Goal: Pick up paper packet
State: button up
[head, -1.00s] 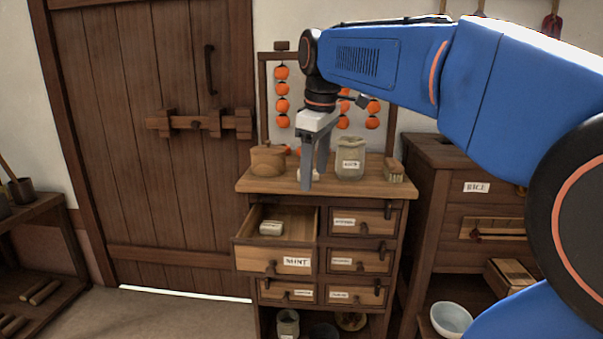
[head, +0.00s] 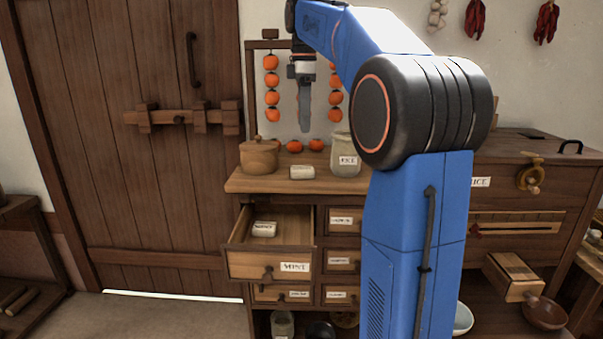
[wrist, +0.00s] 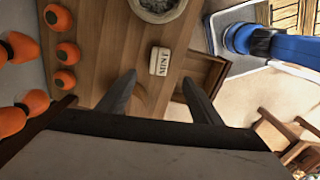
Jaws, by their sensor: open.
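A small pale packet (head: 302,172) with a label lies on the cabinet's wooden top, between the wooden pot and the rice jar. In the wrist view this packet (wrist: 159,61) reads MINT and lies on bare wood. A similar packet (head: 264,229) lies in the open drawer (head: 269,264), whose front label reads MINT. My gripper (head: 306,122) points down, above the packet on the top and clear of it. In the wrist view my gripper (wrist: 158,90) has its fingers apart with nothing held between them.
A lidded wooden pot (head: 260,156) stands left of the packet and a jar labelled RICE (head: 345,158) stands right. Orange fruits hang on a frame (head: 271,80) behind. The open drawer juts out in front. My arm hides the cabinet's right part.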

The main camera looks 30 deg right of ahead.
aim_at(305, 167)
notch_tip(305, 167, down, 14)
jog(key=shift+d+r, duration=0.15)
jog(key=shift+r, duration=0.05)
dwell(0.4)
jog(key=c, duration=1.1)
